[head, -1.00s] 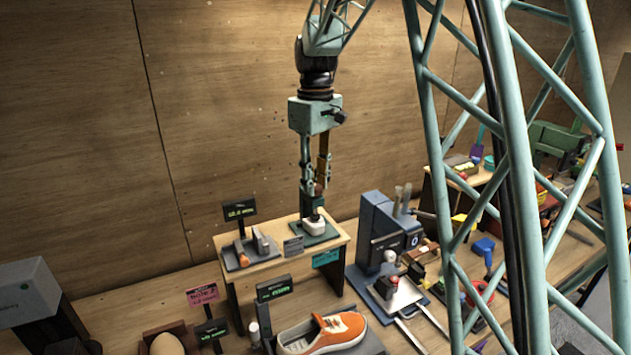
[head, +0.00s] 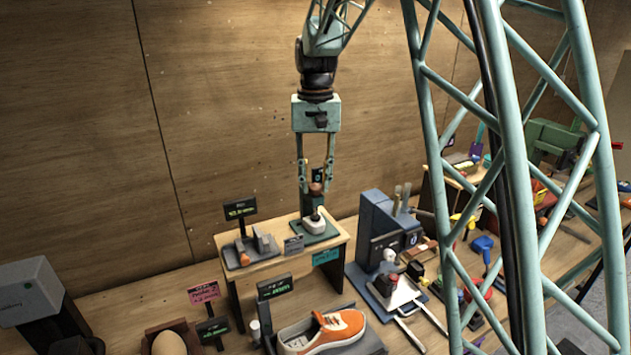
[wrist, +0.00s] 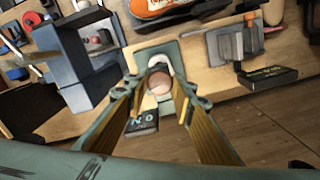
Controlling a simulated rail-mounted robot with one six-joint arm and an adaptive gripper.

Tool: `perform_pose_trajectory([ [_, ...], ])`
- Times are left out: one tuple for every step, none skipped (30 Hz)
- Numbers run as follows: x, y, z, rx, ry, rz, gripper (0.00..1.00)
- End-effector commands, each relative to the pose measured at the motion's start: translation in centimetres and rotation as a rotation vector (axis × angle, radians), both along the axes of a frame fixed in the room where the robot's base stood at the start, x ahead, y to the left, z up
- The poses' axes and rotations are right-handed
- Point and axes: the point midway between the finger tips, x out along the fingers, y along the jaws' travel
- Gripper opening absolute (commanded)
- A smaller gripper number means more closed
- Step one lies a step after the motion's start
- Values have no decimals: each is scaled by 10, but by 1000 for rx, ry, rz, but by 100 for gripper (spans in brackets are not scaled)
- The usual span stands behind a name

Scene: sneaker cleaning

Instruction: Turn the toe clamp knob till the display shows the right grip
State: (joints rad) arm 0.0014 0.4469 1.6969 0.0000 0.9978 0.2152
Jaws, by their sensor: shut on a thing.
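My gripper (head: 316,188) points down at a small green-based device (head: 322,236) on a raised wooden stand. Its two fingers close on a round brownish-pink knob (wrist: 160,84) at the top of the device, one finger on each side. A white curved part (head: 314,224) sits below the knob. A small black panel with pale letters (wrist: 143,122) shows beside the fingers in the wrist view; I cannot read it surely. The orange sneaker (head: 340,326) lies below the stand, with a black display with green text (head: 275,287) behind it.
On the stand's left are a grey clamp-like fixture (head: 252,250) and a black display (head: 240,209). A blue machine (head: 378,232) stands close on the right. Pink and black signs (head: 204,294) and an egg-like object (head: 169,344) are at lower left.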

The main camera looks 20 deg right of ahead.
Motion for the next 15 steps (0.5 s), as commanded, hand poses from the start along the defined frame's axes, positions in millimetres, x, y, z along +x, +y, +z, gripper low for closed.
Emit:
perform_pose_trajectory([
  [0, 0, 1, 0, -1, -36, 12],
  [0, 0, 1, 0, -1, -60, 12],
  [0, 0, 1, 0, -1, -92, 12],
  [0, 0, 1, 0, -1, -116, 12],
  [0, 0, 1, 0, -1, -139, 12],
  [0, 0, 1, 0, -1, -171, 12],
  [0, 0, 1, 0, -1, -194, 12],
  [0, 0, 1, 0, -1, -219, 12],
  [0, 0, 1, 0, -1, -250, 12],
  [0, 0, 1, 0, -1, -275, 12],
  [0, 0, 1, 0, 0, -298, 12],
  [0, 0, 1, 0, -1, -330, 12],
  [0, 0, 1, 0, 0, -353, 12],
  [0, 0, 1, 0, 0, -377, 12],
  [0, 0, 1, 0, 0, -409, 12],
])
